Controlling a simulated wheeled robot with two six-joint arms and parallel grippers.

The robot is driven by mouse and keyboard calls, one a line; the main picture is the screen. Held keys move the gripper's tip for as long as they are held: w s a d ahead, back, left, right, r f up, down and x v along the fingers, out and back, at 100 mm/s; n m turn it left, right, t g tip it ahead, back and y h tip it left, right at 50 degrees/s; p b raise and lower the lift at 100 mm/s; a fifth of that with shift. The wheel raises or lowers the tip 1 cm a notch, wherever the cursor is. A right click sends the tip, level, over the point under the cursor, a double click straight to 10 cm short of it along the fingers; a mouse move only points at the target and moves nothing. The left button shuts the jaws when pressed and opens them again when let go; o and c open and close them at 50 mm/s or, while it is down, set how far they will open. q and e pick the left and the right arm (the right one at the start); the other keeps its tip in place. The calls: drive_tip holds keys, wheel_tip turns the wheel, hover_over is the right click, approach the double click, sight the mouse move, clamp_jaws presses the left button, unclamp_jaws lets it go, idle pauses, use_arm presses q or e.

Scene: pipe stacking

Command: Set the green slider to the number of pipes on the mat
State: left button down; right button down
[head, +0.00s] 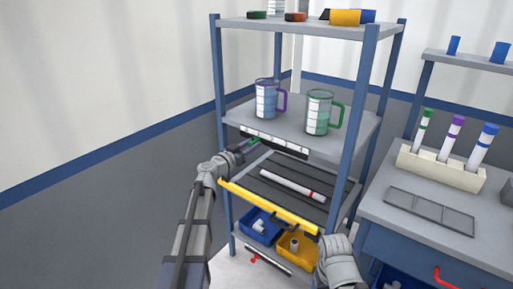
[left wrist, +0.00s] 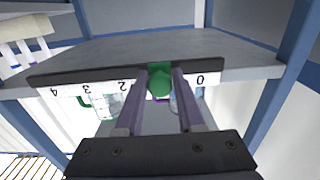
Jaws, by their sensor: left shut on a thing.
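The green slider (left wrist: 160,80) sits on a dark rail with a white number strip (left wrist: 70,90) along a shelf's front edge. In the left wrist view the strip reads 4, 3, 2 and 0. The slider and fingers cover the place between 2 and 0. My left gripper (left wrist: 160,98) is shut on the slider, one finger on each side. In the head view my left gripper (head: 245,147) reaches the rail's left part. One white pipe (head: 290,186) with a red band lies on the dark ribbed mat (head: 265,170) below. My right gripper's fingers do not show.
A purple-handled jug (head: 266,99) and a green-handled jug (head: 319,112) stand on the shelf above the rail. A yellow bar (head: 265,207) runs along the mat's front. Blue (head: 258,226) and yellow (head: 297,247) bins sit below. A tube rack (head: 440,168) stands on the right table.

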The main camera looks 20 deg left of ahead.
use_arm(q)
drive_tip(key=c, duration=0.6)
unclamp_jaws()
drive_tip(key=shift+s, duration=0.1)
drive_tip(key=v, duration=0.7)
drive_tip(key=shift+s+a, duration=0.1)
drive_tip(key=shift+s, duration=0.2)
